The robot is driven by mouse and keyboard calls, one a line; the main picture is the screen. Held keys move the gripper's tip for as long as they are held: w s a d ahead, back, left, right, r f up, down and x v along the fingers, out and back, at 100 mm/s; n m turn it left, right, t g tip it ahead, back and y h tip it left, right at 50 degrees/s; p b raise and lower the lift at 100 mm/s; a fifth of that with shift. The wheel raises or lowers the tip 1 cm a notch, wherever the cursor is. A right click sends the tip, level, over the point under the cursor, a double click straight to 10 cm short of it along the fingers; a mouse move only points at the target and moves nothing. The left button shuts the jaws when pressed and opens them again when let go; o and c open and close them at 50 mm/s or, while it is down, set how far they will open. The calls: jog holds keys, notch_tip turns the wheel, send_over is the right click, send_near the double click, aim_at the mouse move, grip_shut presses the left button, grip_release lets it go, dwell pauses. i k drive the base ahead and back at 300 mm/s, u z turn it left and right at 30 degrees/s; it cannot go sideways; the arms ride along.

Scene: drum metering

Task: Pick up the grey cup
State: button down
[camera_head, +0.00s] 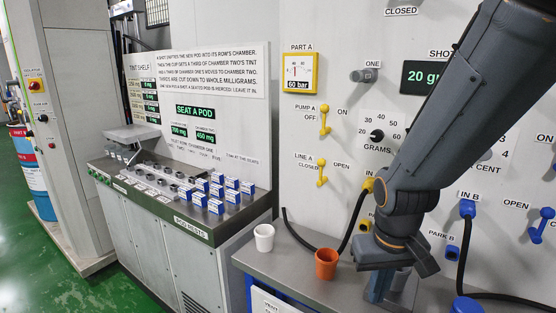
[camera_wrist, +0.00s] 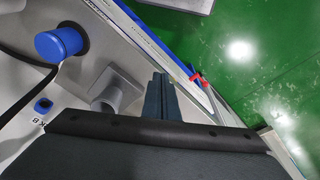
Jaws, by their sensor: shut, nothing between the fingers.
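I cannot make the cup out clearly in the head view, where my arm covers that part of the counter. My gripper (camera_head: 378,292) points down at the counter, right of the orange cup. In the wrist view my gripper (camera_wrist: 160,80) has its fingers together with nothing between them, apart from the grey cup.
An orange cup (camera_head: 326,264) and a white cup (camera_head: 264,237) stand on the grey counter (camera_head: 290,274). A blue cap (camera_wrist: 62,42) with a black hose is near the grey cup. A panel with yellow and blue valves rises behind. Green floor lies beyond the counter edge.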

aim_at(401, 275)
jog(key=z, duration=0.75)
jog(key=k, duration=0.55)
jog(key=u, duration=0.2)
